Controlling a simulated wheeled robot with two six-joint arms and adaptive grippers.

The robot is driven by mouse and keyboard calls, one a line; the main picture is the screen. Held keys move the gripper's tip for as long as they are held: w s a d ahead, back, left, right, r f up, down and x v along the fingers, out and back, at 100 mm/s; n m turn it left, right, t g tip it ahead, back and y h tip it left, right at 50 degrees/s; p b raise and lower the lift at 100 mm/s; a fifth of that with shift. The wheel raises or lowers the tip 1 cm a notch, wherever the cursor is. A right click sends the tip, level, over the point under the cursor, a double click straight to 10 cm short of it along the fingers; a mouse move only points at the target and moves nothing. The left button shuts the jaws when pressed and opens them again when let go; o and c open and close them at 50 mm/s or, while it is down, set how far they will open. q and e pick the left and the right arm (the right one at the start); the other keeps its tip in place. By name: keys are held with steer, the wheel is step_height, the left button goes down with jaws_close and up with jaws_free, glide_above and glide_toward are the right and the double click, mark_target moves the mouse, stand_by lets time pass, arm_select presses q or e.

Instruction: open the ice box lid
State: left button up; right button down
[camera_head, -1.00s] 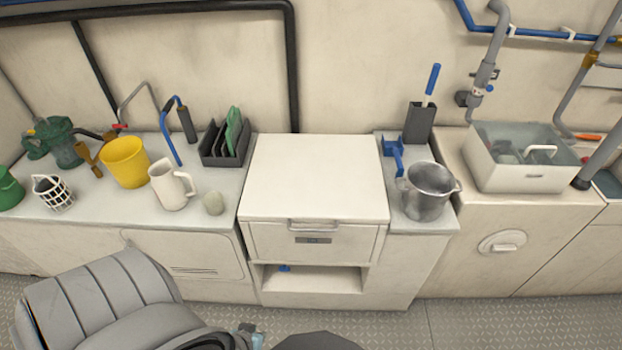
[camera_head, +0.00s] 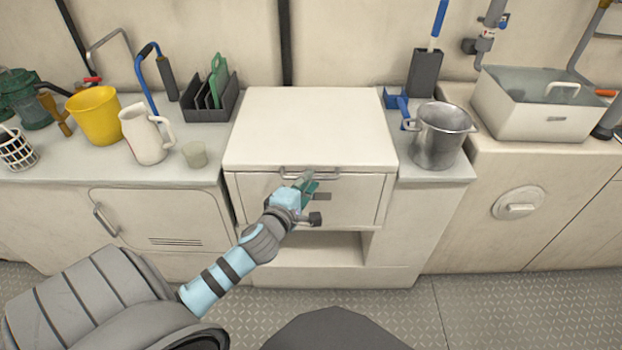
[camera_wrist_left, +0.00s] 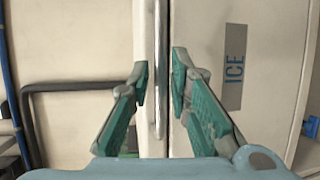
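The ice box is a white cabinet with a flat white lid (camera_head: 312,128) that lies shut on top. A metal bar handle (camera_head: 325,175) runs along the lid's front edge and shows upright in the left wrist view (camera_wrist_left: 160,75). My left gripper (camera_head: 304,180) is at the left part of this handle. In the left wrist view its green fingers (camera_wrist_left: 159,85) are apart, one on each side of the bar, with gaps visible. An ICE label (camera_wrist_left: 234,68) is on the front panel. My right gripper is not in view.
A metal pot (camera_head: 439,135) and blue bracket stand right of the lid. A white jug (camera_head: 146,135), small cup (camera_head: 195,154), yellow bucket (camera_head: 95,116) and dark rack (camera_head: 209,100) are on the left counter. The lid's top is clear.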

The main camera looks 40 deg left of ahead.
arm_select(q)
steer(key=shift+x, duration=1.15)
steer(key=shift+c, duration=0.6)
jaws_close()
